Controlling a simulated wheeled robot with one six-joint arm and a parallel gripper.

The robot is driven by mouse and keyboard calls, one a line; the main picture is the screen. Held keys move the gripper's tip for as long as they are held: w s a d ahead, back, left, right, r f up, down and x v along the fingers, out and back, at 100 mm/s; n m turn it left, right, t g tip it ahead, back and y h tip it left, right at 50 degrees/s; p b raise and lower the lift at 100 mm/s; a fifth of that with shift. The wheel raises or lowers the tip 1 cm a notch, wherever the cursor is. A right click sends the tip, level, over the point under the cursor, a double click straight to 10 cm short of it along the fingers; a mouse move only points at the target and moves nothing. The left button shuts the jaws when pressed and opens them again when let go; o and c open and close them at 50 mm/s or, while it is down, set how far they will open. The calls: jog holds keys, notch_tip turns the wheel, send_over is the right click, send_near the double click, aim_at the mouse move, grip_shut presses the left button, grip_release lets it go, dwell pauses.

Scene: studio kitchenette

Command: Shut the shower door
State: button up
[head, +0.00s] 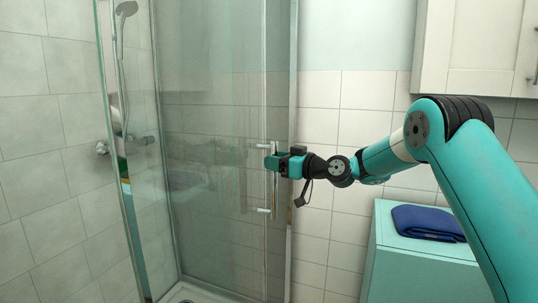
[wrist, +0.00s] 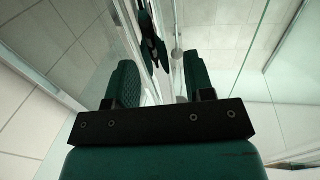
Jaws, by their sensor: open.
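The shower door (head: 215,110) is a clear glass panel in the head view, with a metal frame. Its upright bar handle (head: 275,215) stands off the glass near the right side on short mounts. My gripper (head: 271,163) is at the upper half of this handle. In the wrist view my gripper (wrist: 160,88) has its two dark green fingers apart, with glass edges and bright strips showing between them. The fingers overlap the handle in the head view; I cannot tell whether they touch it. How far the door stands ajar is unclear.
Another glass panel edge (head: 130,220) stands at the left, by the shower head (head: 126,9) and tap (head: 140,140). A teal cabinet (head: 400,262) with a folded blue towel (head: 428,222) stands at the right, below a white wall cupboard (head: 480,45).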

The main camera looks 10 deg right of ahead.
jog(key=shift+x, duration=1.5)
jog(key=shift+c, duration=0.4)
grip_shut()
